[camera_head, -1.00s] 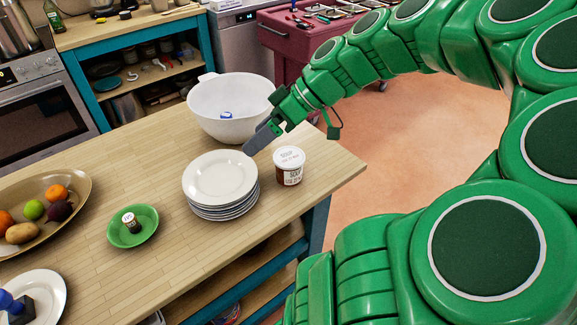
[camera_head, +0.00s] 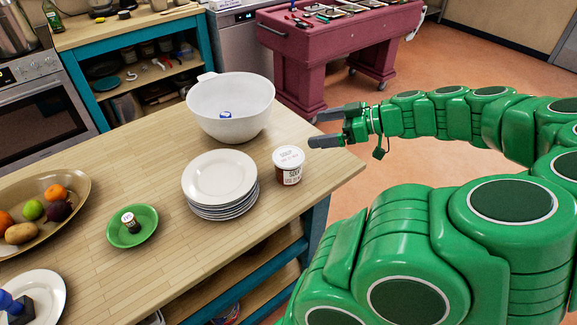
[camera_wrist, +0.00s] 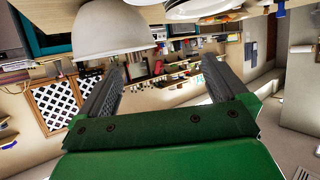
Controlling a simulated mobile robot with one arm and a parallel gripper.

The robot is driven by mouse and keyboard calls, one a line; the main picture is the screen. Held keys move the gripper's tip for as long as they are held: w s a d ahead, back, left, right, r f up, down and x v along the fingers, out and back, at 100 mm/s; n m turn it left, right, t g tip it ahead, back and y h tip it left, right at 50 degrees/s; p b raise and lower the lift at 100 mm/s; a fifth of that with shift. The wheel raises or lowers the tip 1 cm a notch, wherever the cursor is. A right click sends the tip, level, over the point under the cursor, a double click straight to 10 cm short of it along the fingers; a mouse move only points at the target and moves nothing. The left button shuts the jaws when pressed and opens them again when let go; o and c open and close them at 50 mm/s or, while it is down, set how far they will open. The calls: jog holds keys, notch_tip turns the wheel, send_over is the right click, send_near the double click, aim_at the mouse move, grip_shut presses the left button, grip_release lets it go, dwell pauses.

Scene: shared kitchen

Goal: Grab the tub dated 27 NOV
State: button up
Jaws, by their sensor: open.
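A soup tub (camera_head: 288,168) with a white lid and a brown body stands upright near the right end of the wooden counter, just right of the plate stack. Its label shows "SOUP" and a small line of print; I cannot read the date. My gripper (camera_head: 316,128) is open and empty, a little behind and to the right of the tub, apart from it. In the wrist view its two dark fingers (camera_wrist: 160,72) are spread with nothing held between them. I cannot clearly make out the tub in that view.
A stack of white plates (camera_head: 219,183) stands close left of the tub, and a white bowl (camera_head: 230,108) behind it. A green dish (camera_head: 132,228) holds a small jar. A fruit tray (camera_head: 72,185) lies far left. The counter's right edge is close by.

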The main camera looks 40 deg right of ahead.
send_near(296, 157)
jog(key=x, duration=0.3)
jog(key=shift+x, duration=3.85)
jog(key=c, duration=0.9)
jog(key=shift+c, duration=0.2)
